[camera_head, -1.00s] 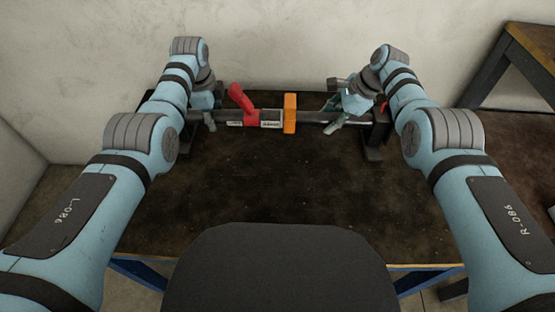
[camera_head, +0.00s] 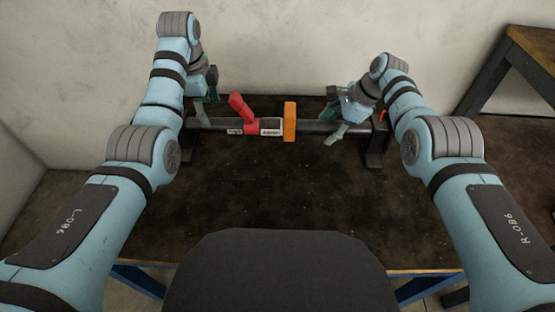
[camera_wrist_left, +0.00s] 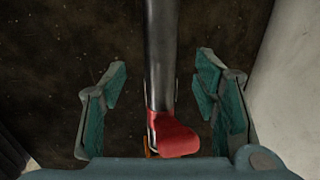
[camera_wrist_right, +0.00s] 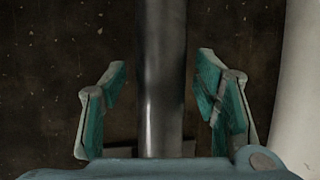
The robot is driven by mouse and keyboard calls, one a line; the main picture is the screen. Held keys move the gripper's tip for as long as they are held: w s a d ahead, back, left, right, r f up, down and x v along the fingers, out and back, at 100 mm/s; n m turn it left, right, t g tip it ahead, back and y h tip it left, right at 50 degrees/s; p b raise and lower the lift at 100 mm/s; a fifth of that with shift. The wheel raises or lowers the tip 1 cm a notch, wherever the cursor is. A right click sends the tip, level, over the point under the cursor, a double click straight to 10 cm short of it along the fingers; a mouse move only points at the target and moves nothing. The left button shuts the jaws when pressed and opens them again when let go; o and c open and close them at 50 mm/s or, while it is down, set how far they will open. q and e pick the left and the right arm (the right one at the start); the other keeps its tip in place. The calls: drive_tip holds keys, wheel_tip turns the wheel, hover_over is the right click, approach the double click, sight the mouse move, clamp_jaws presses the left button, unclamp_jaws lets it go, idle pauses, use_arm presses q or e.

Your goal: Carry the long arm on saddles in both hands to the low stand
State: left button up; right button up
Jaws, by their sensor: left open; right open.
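The long arm is a black tube (camera_head: 308,127) lying level across the back of the dark table, with a red lever (camera_head: 241,107) and an orange band (camera_head: 290,121) on it. Dark saddles hold it near its ends; the right saddle (camera_head: 374,150) shows best. My left gripper (camera_head: 205,90) is open above the tube's left part. In the left wrist view the tube (camera_wrist_left: 160,60) runs between the spread fingers, apart from them, with the red lever (camera_wrist_left: 176,138) close by. My right gripper (camera_head: 343,118) is open around or just above the tube's right part; the tube (camera_wrist_right: 162,70) shows between its fingers.
A wall (camera_head: 290,45) stands close behind the table (camera_head: 260,195). The table's middle and front are clear. A wooden-topped table or stand with dark legs (camera_head: 490,70) is at the far right; I cannot tell whether it is the low stand.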

drive_tip(key=shift+d+r, duration=0.15)
drive_tip(key=shift+r, duration=0.1)
use_arm(q)
drive_tip(key=r, duration=0.2)
drive_tip(key=s+r, duration=0.1)
drive_tip(key=r, duration=0.1)
drive_tip(key=shift+r, duration=0.25)
use_arm(e)
drive_tip(key=v, duration=1.1)
drive_tip(key=shift+r, duration=0.25)
drive_tip(key=shift+s, duration=0.1)
